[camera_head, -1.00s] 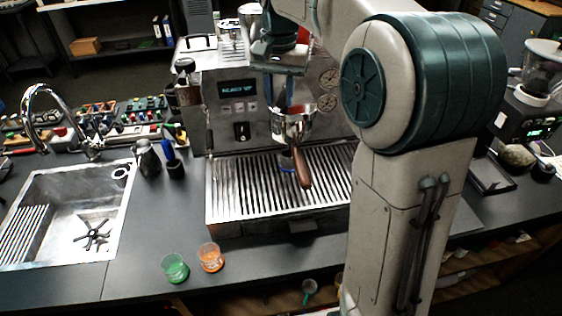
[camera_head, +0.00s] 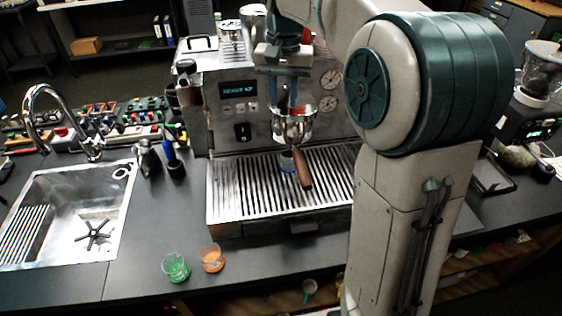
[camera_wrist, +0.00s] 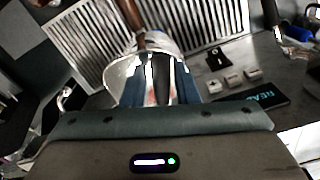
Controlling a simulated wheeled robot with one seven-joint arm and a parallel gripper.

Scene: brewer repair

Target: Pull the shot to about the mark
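The espresso machine (camera_head: 222,122) stands behind its slatted drip tray (camera_head: 245,190), with a lit display (camera_head: 238,88) whose text looks like "READY" and a number. A steel portafilter (camera_head: 296,124) with a wooden handle (camera_head: 303,170) sits above the tray. The handle points forward and down. A cup with a blue rim (camera_head: 286,161) is on the tray below, partly hidden by the handle. My gripper (camera_head: 283,100) is at the portafilter. Its two blue fingers (camera_wrist: 158,82) stand apart in front of the steel bowl (camera_wrist: 120,75) in the wrist view. I see no mark or coffee level.
A green glass (camera_head: 175,267) and an orange glass (camera_head: 211,257) stand near the counter's front edge. A steel pitcher (camera_head: 149,160) is left of the machine, beside a sink (camera_head: 75,210). A grinder (camera_head: 535,100) is at the right. Bare counter lies left of the drip tray.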

